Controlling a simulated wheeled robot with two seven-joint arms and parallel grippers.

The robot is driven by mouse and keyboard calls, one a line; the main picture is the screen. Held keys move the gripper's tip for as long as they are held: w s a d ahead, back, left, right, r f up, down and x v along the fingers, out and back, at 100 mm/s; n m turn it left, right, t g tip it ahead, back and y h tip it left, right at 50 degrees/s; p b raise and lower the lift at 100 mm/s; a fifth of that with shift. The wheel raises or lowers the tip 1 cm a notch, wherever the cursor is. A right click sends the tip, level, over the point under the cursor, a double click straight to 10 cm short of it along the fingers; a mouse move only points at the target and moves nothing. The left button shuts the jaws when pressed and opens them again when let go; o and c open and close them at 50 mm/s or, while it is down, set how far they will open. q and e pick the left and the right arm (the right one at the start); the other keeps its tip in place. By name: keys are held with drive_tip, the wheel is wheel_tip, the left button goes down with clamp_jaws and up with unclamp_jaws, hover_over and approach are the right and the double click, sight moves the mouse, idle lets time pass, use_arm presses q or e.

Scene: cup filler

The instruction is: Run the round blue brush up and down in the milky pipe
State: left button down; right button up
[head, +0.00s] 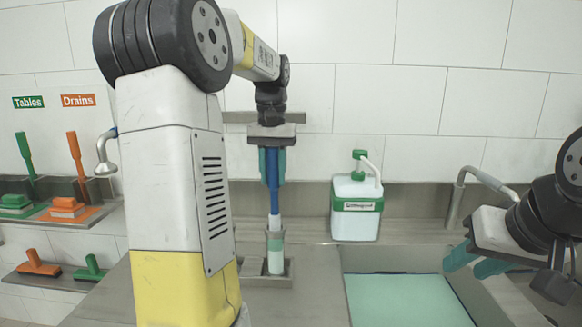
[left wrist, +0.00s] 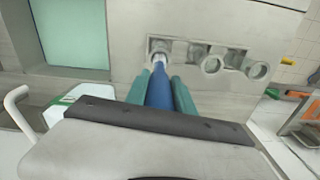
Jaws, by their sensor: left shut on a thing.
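The round blue brush (head: 273,195) stands upright in the head view, with a white section at its lower end. My left gripper (head: 272,168) is shut on its blue handle from above; the handle also shows between the teal fingers in the left wrist view (left wrist: 159,90). My right gripper (head: 475,264) is open and empty at the right, over the basin's edge.
A green-and-white dispenser bottle (head: 356,208) stands behind the counter's middle. A green-bottomed basin (head: 408,300) lies to its front right, by a grey tap (head: 480,180). Several round openings (left wrist: 212,64) sit beside the pipe in the left wrist view.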

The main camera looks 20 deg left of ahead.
sight(273, 189)
use_arm(q)
drive_tip(key=shift+f, duration=3)
drive_tip(key=shift+r, duration=0.1)
drive_tip(key=shift+r, duration=4.15)
drive_tip(key=shift+f, duration=4.25)
drive_tip(key=shift+r, duration=4.3)
